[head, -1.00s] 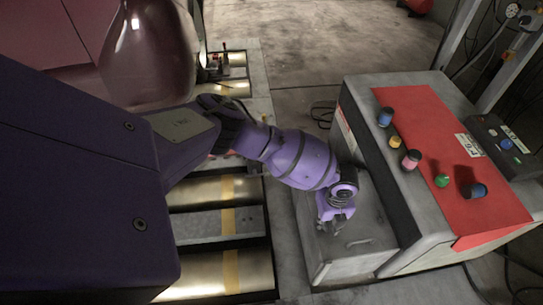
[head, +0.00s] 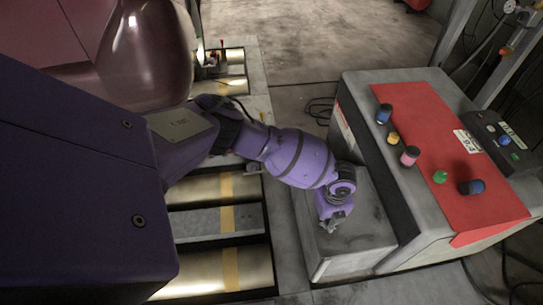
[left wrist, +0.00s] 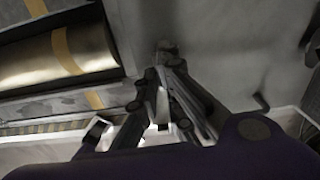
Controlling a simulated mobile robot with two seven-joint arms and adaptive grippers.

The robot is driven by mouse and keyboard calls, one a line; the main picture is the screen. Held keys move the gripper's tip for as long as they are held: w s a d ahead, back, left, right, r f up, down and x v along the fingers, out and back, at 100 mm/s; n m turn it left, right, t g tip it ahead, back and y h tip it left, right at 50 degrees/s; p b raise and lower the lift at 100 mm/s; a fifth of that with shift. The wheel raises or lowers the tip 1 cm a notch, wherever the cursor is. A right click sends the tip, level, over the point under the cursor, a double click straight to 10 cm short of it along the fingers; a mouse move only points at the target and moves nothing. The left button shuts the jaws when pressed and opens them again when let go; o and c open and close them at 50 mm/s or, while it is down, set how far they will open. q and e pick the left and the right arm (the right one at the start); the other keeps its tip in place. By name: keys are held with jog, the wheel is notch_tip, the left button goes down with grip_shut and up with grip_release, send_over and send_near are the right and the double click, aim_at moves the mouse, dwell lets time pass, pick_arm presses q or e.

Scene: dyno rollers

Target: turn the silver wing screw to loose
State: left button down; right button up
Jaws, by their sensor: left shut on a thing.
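My left gripper (head: 328,227) reaches down to the top of the low grey box (head: 360,247) beside the red-topped console. In the left wrist view, its fingers (left wrist: 165,62) run together toward their tips at a small grey piece, the silver wing screw (left wrist: 166,46). The jaws are shut on it. The screw is dim and blurred there, and its wings cannot be made out. In the head view, the fingers hide it. My right gripper is in neither view.
The console's red top (head: 440,150) carries several coloured knobs, including a pink one (head: 410,156) and a green one (head: 440,177). Metal rollers (head: 205,275) lie in the floor left of the box. A dark red car (head: 150,50) stands at the upper left.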

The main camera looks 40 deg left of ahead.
pick_arm(q)
jog(key=n+p, duration=0.1)
jog(key=n, duration=0.1)
jog(key=shift+r+n+p, duration=0.15)
jog(key=shift+n+p, duration=0.15)
jog(key=n+p, duration=0.2)
jog(key=n, duration=0.1)
jog(key=shift+n, duration=0.3)
jog(key=n+p, duration=0.2)
jog(key=n, duration=0.2)
jog(key=shift+w+d+n, duration=0.1)
jog(key=shift+n, duration=0.2)
jog(key=n+p, duration=0.1)
jog(key=n, duration=0.2)
jog(key=shift+n+p, duration=0.5)
jog(key=shift+n, duration=1)
